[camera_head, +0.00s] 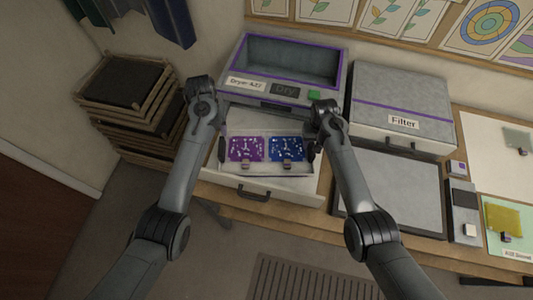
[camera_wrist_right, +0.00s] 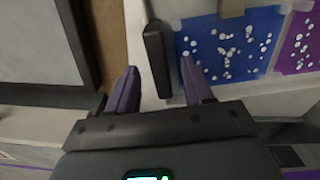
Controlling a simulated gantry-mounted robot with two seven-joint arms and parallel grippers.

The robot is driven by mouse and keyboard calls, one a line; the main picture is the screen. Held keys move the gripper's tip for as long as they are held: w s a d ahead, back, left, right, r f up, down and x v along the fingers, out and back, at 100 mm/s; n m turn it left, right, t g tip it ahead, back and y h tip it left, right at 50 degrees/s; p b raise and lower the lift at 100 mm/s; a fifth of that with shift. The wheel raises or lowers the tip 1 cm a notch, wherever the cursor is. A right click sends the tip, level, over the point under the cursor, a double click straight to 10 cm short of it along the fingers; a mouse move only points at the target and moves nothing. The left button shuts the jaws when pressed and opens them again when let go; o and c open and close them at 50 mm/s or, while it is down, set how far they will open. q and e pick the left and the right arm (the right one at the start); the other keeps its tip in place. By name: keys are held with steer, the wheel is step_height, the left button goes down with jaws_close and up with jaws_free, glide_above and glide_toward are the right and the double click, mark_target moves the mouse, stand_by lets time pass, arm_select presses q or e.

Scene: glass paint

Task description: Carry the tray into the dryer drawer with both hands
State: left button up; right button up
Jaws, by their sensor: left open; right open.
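The tray (camera_head: 266,170) is pale and lies level within the outline of the pulled-out dryer drawer (camera_head: 285,192). It carries a purple sheet (camera_head: 246,149) and a blue sheet (camera_head: 286,149), both speckled white. A dark handle stands at each side of the tray. My left gripper (camera_head: 219,128) is open at the tray's left handle; its fingers are mostly hidden by my wrist. My right gripper (camera_head: 316,140) is open at the right side. In the right wrist view its purple fingers stand either side of the dark right handle (camera_wrist_right: 157,60). Contact cannot be told.
The dryer (camera_head: 240,60) stands behind the drawer, with a purple-rimmed opening on top. A grey Filter box (camera_head: 400,95) and a dark-framed panel (camera_head: 390,185) are to the right. Stacked wooden racks (camera_head: 125,85) stand at the left.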

step_height(320, 180, up, 10)
steer(key=shift+f, duration=0.2)
stand_by(0.6)
